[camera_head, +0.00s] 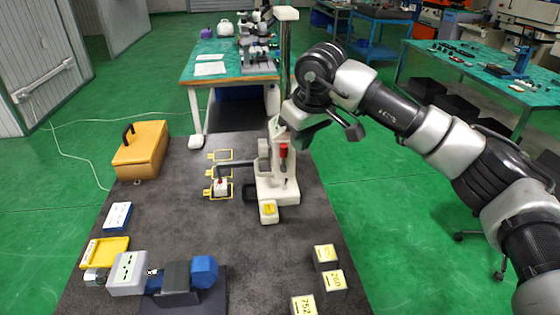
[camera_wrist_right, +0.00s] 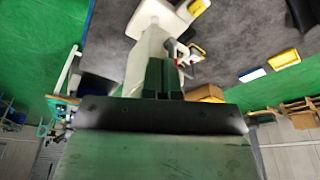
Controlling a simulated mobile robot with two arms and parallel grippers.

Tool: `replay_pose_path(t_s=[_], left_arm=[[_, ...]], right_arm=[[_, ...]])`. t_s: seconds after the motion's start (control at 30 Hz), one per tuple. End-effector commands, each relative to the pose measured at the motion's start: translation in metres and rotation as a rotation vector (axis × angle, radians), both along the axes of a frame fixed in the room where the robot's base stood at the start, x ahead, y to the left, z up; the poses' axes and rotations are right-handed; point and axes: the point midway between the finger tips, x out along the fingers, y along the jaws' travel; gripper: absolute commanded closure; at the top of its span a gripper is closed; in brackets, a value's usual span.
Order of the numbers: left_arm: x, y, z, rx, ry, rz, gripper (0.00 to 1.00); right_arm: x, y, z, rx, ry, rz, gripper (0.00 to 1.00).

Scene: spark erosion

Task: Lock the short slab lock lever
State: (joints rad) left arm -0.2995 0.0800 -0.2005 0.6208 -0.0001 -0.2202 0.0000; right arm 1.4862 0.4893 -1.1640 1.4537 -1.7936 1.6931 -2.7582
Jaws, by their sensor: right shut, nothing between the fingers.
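A white upright device (camera_head: 272,178) stands on the dark tabletop, with a red part (camera_head: 283,150) on its front that looks like a small lever. I cannot tell for sure that this is the short slab lock lever, nor its lock state. My right gripper (camera_head: 302,135) is beside the top of the device, just above and right of the red part, shut and empty. In the right wrist view my shut fingers (camera_wrist_right: 162,76) appear in front of the white device (camera_wrist_right: 143,58), with the red part (camera_wrist_right: 176,48) just to their right. My left gripper is not in view.
The dark tabletop (camera_head: 200,225) holds an orange case (camera_head: 141,150), a yellow tray (camera_head: 104,252), a blue-and-grey machine (camera_head: 168,275) and several labelled blocks (camera_head: 331,281). Yellow frames (camera_head: 221,190) lie left of the device.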

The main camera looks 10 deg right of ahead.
Motion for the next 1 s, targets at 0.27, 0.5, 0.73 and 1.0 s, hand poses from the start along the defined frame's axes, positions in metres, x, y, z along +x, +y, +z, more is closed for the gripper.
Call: replay_pose_path(t_s=[0.27,0.5,0.73,1.0], left_arm=[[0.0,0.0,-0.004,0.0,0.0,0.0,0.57],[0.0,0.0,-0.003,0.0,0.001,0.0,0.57],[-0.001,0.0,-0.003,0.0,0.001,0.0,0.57],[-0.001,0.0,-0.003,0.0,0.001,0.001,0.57]], right_arm=[[0.0,0.0,-0.006,0.0,0.0,0.0,1.0],[0.0,0.0,-0.005,0.0,0.001,0.0,1.0],[0.0,0.005,-0.006,-0.001,0.001,0.001,1.0],[0.0,0.016,-0.007,-0.001,0.002,0.001,1.0]])
